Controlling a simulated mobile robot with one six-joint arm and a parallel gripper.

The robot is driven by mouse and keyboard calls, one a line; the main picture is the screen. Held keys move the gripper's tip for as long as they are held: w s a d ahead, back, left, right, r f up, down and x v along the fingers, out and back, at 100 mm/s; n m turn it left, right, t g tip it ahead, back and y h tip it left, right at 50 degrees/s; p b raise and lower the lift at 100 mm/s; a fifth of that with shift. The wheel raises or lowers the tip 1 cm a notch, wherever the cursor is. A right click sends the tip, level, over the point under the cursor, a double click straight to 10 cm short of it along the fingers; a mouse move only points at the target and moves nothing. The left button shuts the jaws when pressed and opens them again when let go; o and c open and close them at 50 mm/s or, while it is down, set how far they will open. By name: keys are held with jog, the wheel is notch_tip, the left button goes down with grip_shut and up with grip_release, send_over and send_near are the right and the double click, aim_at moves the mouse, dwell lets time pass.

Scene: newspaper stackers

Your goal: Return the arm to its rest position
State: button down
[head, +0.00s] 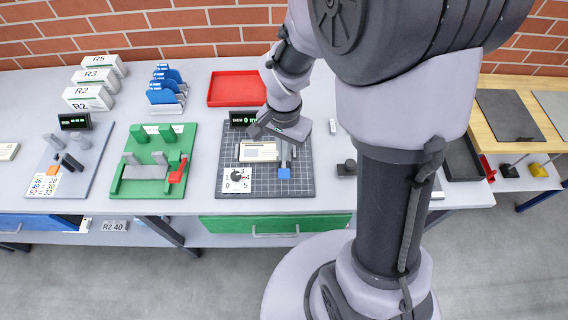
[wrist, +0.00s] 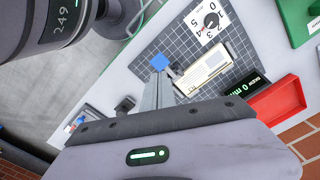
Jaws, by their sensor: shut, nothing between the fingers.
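My gripper (head: 284,160) is over the dark gridded mat (head: 300,184) in the head view, with my arm reaching down to it from the upper right. In the wrist view the two grey fingers of my gripper (wrist: 160,78) are together with nothing between them. A small blue block (head: 284,173) shows just beyond the fingertips; it also shows in the wrist view (wrist: 159,62). I cannot tell whether the fingers touch it.
A white card with a dial (head: 237,180) is on the mat, with a digital display (head: 243,119) behind it. A red tray (head: 236,89) stands behind. A green fixture (head: 150,185) is to the left. A small black block (head: 347,168) stands right of the mat. A brick wall closes the back.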

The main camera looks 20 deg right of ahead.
dwell(0.4)
jog(key=s+a+r+n+t+y+b, duration=0.1)
jog(key=s+a+r+n+t+b, duration=0.1)
jog(key=s+b, duration=0.4)
jog(key=s+a+r+n+t+y+b, duration=0.1)
jog(key=s+a+r+n+t+b, duration=0.1)
jog(key=s+r+b, duration=0.3)
jog(key=shift+s+r+n+t+b, duration=0.2)
jog(key=shift+s+n+t+b, duration=0.3)
jog(key=shift+s+t, duration=0.45)
dwell(1.0)
